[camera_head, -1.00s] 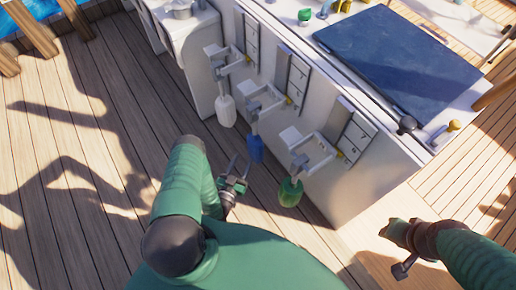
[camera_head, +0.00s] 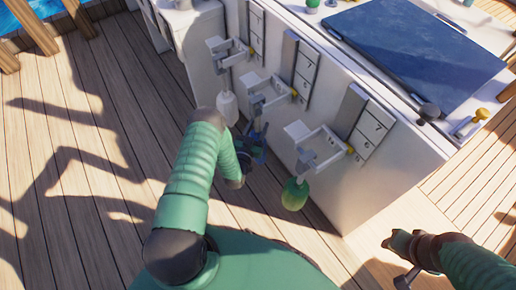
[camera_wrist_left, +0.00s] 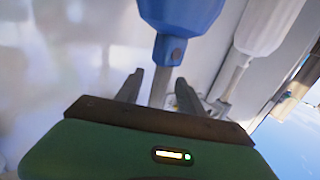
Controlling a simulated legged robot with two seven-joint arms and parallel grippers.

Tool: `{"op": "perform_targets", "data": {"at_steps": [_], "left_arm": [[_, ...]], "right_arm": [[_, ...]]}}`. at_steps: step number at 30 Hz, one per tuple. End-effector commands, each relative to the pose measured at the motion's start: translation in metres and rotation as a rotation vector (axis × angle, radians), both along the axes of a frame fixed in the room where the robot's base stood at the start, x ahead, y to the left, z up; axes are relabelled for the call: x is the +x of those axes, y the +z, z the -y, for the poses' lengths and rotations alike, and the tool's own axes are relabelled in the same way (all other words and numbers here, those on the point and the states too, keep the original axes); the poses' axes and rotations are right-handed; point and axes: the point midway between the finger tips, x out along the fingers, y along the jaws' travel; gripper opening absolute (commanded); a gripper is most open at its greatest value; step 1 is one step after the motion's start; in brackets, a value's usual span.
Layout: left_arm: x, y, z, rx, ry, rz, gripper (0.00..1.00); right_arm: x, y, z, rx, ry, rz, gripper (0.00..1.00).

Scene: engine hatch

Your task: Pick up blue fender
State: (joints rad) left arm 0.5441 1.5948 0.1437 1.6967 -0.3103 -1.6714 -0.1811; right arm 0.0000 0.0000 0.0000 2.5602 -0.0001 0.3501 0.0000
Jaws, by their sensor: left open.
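The blue fender (camera_wrist_left: 181,14) shows large at the top of the left wrist view, with its grey stem running down between my fingers. My left gripper (camera_wrist_left: 159,78) is open, one finger on each side of the stem; I cannot tell whether either touches it. In the head view my left gripper (camera_head: 252,143) is beside the white cabinet at the middle hanger, and the blue fender is mostly hidden there. My right gripper (camera_head: 407,276) is at the lower right, away from the fenders, its jaws unclear.
A white fender (camera_head: 228,107) hangs to the left and a green fender (camera_head: 294,194) to the right, both on brackets of the white cabinet (camera_head: 372,190). A dark blue hatch (camera_head: 405,55) lies on top. The wooden deck (camera_head: 75,190) on the left is clear.

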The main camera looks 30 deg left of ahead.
Motion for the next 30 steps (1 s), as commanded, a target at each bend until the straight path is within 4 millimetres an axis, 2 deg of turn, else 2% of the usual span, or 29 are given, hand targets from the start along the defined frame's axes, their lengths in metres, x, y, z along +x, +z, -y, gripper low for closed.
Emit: {"op": "perform_targets", "data": {"at_steps": [5, 6, 16, 30], "left_arm": [[0.0009, 0.0010, -0.0002, 0.000, 0.000, 0.000, 0.45], [0.0008, 0.0010, -0.0003, 0.000, 0.000, 0.000, 0.43], [0.0005, 0.0006, -0.0001, 0.000, 0.000, -0.001, 0.00], [0.0003, 0.0003, -0.0001, 0.000, 0.000, -0.001, 0.00]], "right_arm": [[0.0002, 0.0007, 0.0000, 0.000, 0.000, 0.000, 0.36], [0.0002, 0.0007, 0.0000, 0.000, 0.000, 0.000, 0.36], [0.0002, 0.0007, 0.0000, 0.000, 0.000, 0.000, 0.36], [0.0001, 0.0005, 0.0000, 0.000, 0.000, 0.000, 0.36]]}}
